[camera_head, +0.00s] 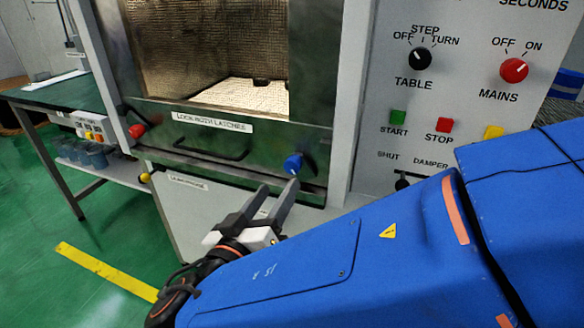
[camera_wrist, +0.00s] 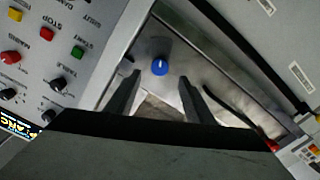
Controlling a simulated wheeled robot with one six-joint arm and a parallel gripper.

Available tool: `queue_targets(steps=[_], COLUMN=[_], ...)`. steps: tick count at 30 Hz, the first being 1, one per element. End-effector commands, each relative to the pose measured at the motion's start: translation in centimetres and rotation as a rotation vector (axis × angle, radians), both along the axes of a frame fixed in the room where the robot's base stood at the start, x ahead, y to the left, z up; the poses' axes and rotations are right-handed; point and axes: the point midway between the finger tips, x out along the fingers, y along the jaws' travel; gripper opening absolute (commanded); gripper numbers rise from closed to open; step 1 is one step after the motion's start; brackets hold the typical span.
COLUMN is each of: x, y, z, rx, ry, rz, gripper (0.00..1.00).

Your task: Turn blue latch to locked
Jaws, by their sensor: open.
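My gripper (camera_head: 279,191) is open and empty, just below and in front of the latch. In the wrist view my gripper (camera_wrist: 159,82) has its two dark fingers apart on either side, not touching the latch.
A red latch (camera_head: 137,131) is at the door's lower left. A dark handle (camera_head: 212,149) and a label (camera_head: 212,122) lie between the latches. The control panel (camera_head: 470,85) with knobs and buttons stands close on the right. A green-topped table (camera_head: 62,94) is at left.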

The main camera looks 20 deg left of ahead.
Motion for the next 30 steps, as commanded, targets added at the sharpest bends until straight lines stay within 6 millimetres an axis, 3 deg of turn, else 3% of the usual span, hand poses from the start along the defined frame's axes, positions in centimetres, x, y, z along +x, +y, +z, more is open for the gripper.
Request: queue_targets(steps=[18,30], x=[8.2,9.4], y=[-0.7,-0.7], z=[0.0,0.0], rx=[0.000,-0.001], ry=[0.000,0.001], rz=[-0.001,0.001], gripper=[0.48,0.48])
